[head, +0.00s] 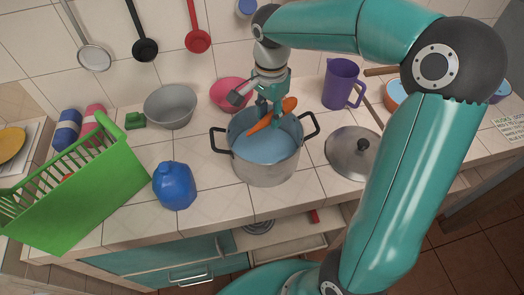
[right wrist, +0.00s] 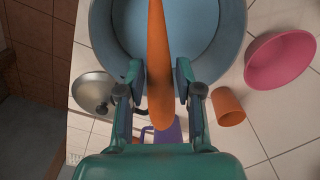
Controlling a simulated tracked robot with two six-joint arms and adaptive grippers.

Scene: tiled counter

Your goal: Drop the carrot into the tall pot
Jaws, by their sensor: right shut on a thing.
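The carrot (head: 273,116) is orange and held by my right gripper (head: 270,108) over the tall pot. In the right wrist view the carrot (right wrist: 160,65) lies between the two fingers of my right gripper (right wrist: 160,85), which are shut on it. The tall pot (head: 266,168) is a grey metal pot with a blue inside and two dark side handles, standing on the counter. Its open mouth and blue inside (right wrist: 205,55) show behind the carrot in the right wrist view. Whether the carrot's lower end is below the rim is hard to tell. My left gripper is not in view.
A pink bowl (head: 230,92) and grey bowl (head: 171,106) stand behind and left of the pot. A pot lid (head: 350,158) and purple jug (head: 341,84) are to its right. Utensils hang on the tiled wall.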

